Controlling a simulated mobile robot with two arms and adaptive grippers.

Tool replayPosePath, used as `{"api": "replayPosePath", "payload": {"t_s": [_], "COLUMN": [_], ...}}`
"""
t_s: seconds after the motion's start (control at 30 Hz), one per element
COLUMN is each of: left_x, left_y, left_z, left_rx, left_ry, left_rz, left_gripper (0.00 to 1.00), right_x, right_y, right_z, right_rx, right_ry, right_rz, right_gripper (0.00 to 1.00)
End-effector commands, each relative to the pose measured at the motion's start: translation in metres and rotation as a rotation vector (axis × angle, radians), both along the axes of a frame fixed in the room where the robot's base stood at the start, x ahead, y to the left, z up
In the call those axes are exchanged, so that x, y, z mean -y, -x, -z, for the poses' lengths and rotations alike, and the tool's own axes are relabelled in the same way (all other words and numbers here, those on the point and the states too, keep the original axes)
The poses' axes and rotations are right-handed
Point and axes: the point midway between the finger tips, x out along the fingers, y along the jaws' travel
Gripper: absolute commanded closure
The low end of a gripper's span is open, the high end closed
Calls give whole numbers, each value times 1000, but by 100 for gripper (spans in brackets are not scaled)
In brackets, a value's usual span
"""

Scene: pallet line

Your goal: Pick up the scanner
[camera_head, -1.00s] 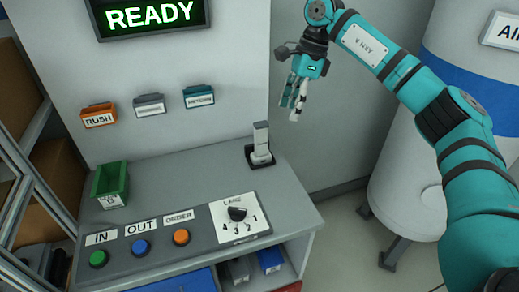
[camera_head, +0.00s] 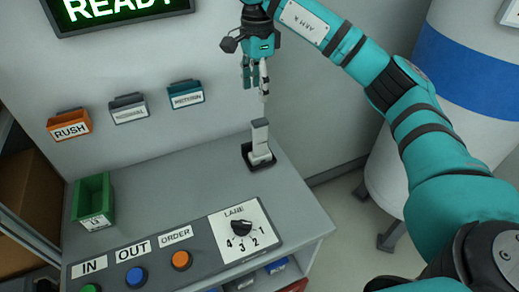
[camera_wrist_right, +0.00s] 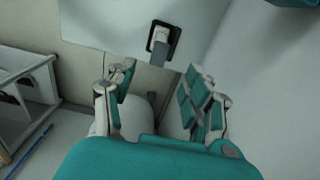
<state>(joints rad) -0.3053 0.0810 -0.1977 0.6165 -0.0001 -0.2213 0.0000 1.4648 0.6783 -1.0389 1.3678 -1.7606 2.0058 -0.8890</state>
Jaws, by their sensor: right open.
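The scanner (camera_head: 260,139) is a small grey-white upright device standing in a dark cradle (camera_head: 248,166) at the back right of the grey desk. My right gripper (camera_head: 256,86) hangs above it, fingers pointing down, apart from it and empty. In the right wrist view the scanner (camera_wrist_right: 161,49) shows in its dark cradle beyond the open fingers of my right gripper (camera_wrist_right: 160,100). My left gripper is in neither view.
The desk (camera_head: 180,200) carries a green bin (camera_head: 92,202), several coloured buttons and a lane dial (camera_head: 242,228). Labelled holders, such as the orange RUSH one (camera_head: 69,125), hang on the back wall. A white and blue tank (camera_head: 470,90) stands at right.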

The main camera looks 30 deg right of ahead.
Motion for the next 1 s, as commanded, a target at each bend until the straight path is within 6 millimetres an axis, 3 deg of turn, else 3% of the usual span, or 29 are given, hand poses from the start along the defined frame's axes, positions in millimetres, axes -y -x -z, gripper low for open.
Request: {"api": "replayPosePath", "payload": {"t_s": [0.13, 0.3, 0.57, 0.8, 1.0], "left_x": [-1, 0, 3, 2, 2], "left_y": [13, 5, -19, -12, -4], "left_z": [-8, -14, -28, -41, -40], "left_rx": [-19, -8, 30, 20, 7], "left_ry": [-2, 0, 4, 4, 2], "left_rz": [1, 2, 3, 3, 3], "left_gripper": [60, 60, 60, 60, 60], "right_x": [1, 1, 4, 8, 8], "right_y": [1, 0, 2, 2, 2], "right_z": [30, 55, 74, 109, 115], "right_rx": [-5, -2, -5, -2, 0], "right_ry": [0, 0, 1, 0, 0], "right_rz": [1, 1, 1, 1, 1], "right_gripper": [48, 48, 48, 48, 48]}}
